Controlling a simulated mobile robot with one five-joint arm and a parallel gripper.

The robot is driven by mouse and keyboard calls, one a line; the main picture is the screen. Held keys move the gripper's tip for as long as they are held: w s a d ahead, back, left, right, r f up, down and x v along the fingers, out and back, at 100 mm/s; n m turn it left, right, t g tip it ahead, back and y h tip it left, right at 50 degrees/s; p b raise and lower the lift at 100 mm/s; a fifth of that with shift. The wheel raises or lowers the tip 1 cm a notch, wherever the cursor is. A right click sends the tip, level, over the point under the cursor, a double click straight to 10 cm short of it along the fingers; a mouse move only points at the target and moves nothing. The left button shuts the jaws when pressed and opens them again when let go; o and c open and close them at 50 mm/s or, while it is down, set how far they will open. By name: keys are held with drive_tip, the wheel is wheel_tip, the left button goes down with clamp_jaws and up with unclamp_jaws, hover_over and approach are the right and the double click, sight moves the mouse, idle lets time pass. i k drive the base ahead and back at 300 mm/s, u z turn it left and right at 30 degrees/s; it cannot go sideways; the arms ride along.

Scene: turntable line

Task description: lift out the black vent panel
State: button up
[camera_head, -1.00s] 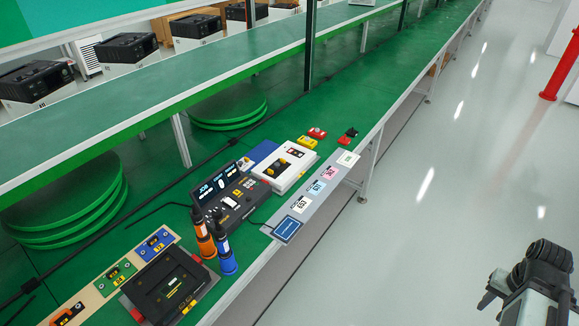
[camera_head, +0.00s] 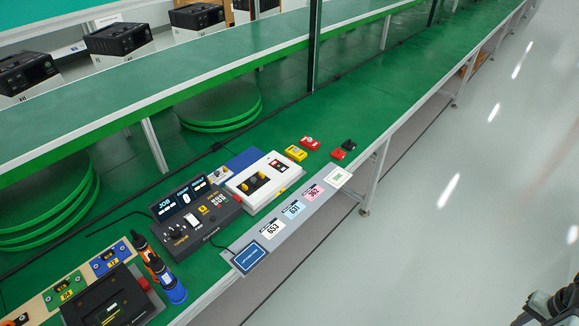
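I cannot pick out a black vent panel with certainty. A black box-like unit (camera_head: 108,302) with small yellow marks lies at the lower left of the green bench, cut by the bottom edge. Black machines on white bases, such as this one (camera_head: 120,40), stand behind the upper belt; whether one carries the panel is too small to tell. My gripper (camera_head: 556,303) is at the lower right corner, over the floor and well apart from the bench. It is mostly cut off, so its opening does not show.
A black control console (camera_head: 192,215), a white box (camera_head: 262,180), and orange (camera_head: 143,249) and blue (camera_head: 169,282) tools stand on the bench. A strip of numbered cards (camera_head: 291,224) runs along its edge. Green discs (camera_head: 222,108) sit under the upper belt. The floor (camera_head: 480,230) is clear.

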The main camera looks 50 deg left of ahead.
sight(255, 183)
drive_tip(key=u, duration=0.05)
drive_tip(key=i, duration=2.05)
drive_tip(key=u, duration=4.45)
drive_tip(key=i, duration=1.5)
